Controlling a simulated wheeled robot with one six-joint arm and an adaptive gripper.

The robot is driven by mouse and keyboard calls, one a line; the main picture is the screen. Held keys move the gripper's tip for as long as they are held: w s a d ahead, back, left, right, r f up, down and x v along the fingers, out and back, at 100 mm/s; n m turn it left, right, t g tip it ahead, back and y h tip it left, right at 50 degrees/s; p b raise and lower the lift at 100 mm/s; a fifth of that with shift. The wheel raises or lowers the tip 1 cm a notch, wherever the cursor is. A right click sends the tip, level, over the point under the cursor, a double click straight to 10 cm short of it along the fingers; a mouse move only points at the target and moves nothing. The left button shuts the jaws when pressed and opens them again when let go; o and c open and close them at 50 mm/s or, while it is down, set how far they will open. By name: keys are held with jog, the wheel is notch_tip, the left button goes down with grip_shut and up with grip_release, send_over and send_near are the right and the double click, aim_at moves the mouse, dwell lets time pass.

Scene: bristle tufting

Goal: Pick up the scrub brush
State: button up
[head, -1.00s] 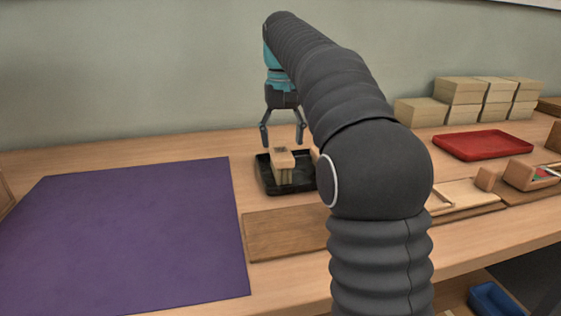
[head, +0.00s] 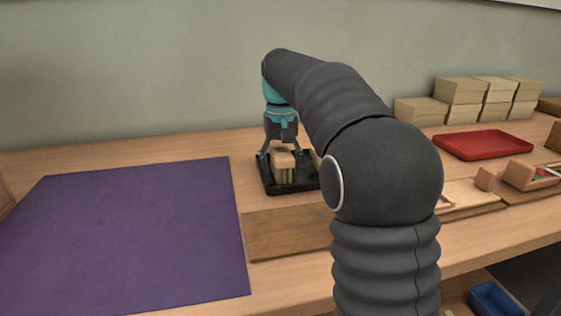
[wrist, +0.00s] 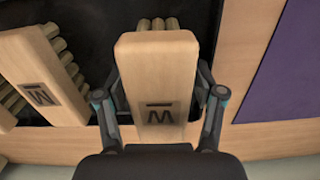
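A scrub brush (head: 283,163) with a pale wooden block and tan bristle tufts stands in a black tray (head: 275,190) in the head view. In the wrist view the brush block (wrist: 158,75) carries a dark "W" mark and lies between the fingers. My gripper (head: 277,157) is lowered around the brush, one finger on each side. In the wrist view my gripper (wrist: 159,108) has its fingers apart, with narrow gaps seeming to show beside the block. A second marked brush (wrist: 42,75) lies to the left in the same tray.
A purple mat (head: 125,235) covers the table on the left. A brown wooden board (head: 285,232) lies in front of the tray. A red tray (head: 483,145) and stacked boxes (head: 460,98) stand at the right. A blue bin (head: 495,299) is below.

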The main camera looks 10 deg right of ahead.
jog(key=c, duration=1.1)
jog(key=shift+o, duration=0.2)
